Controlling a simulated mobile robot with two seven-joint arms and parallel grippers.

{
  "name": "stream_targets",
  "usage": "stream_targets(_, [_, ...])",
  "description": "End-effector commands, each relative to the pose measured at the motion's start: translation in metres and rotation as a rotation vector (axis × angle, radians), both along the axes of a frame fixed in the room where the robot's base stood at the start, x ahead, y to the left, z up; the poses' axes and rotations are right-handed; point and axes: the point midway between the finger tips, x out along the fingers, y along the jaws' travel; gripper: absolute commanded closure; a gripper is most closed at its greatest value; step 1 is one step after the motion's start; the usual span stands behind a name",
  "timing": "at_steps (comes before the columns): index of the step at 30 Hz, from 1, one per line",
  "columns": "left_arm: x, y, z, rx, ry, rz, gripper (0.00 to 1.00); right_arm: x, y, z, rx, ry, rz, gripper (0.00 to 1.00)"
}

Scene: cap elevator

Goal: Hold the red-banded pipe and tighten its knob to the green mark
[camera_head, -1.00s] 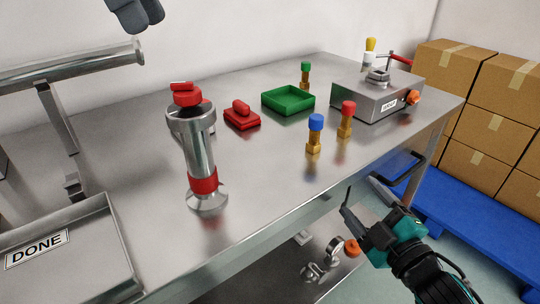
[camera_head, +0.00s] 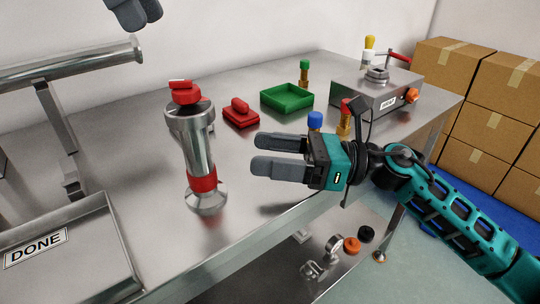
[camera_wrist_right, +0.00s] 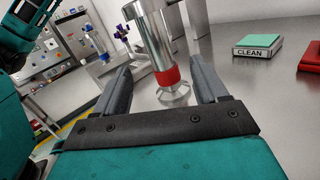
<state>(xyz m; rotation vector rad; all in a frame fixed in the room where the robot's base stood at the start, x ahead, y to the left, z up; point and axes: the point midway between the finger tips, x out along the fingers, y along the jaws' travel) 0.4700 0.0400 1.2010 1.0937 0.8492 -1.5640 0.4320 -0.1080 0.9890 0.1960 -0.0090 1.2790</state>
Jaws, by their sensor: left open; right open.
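The red-banded pipe (camera_head: 201,155) stands upright on the steel table, with a round metal foot and a red band low on its body. Its red knob (camera_head: 185,93) sits on top. My right gripper (camera_head: 265,155) is open and empty, to the right of the pipe, its two fingers pointing at it with a gap between. In the right wrist view the pipe's red band (camera_wrist_right: 168,76) shows between the open fingers, ahead of them; the knob is out of that view. My left gripper (camera_head: 134,12) shows only in part at the top edge, open, above and left of the pipe.
A red block with a handle (camera_head: 241,113), a green tray (camera_head: 287,97) and small capped fittings, one blue (camera_head: 315,121), stand on the table. A grey machine (camera_head: 378,95) is at the back right. A tray marked DONE (camera_head: 75,270) is at the front left.

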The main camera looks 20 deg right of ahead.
Motion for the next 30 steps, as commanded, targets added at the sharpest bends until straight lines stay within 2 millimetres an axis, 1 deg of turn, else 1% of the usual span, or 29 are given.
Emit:
stream_targets(1, [0.000, 0.000, 0.000, 0.000, 0.000, 0.000, 0.57, 0.001, 0.001, -0.002, -0.051, -0.038, 0.017, 0.28])
stream_targets(4, [0.000, 0.000, 0.000, 0.000, 0.000, 0.000, 0.57, 0.002, 0.003, -0.007, -0.119, -0.086, 0.040, 0.28])
stream_targets(8, [0.000, 0.000, 0.000, 0.000, 0.000, 0.000, 0.57, 0.004, 0.007, -0.010, -0.152, -0.110, 0.053, 0.28])
stream_targets(11, [0.000, 0.000, 0.000, 0.000, 0.000, 0.000, 0.57, 0.006, 0.017, -0.010, -0.152, -0.111, 0.055, 0.28])
stream_targets(24, [0.000, 0.000, 0.000, 0.000, 0.000, 0.000, 0.57, 0.025, 0.097, -0.009, -0.147, -0.108, 0.053, 0.28])
stream_targets(27, [0.000, 0.000, 0.000, 0.000, 0.000, 0.000, 0.57, 0.028, 0.111, -0.009, -0.148, -0.107, 0.053, 0.28])
stream_targets(30, [0.000, 0.000, 0.000, 0.000, 0.000, 0.000, 0.57, 0.031, 0.120, -0.009, -0.148, -0.107, 0.051, 0.28])
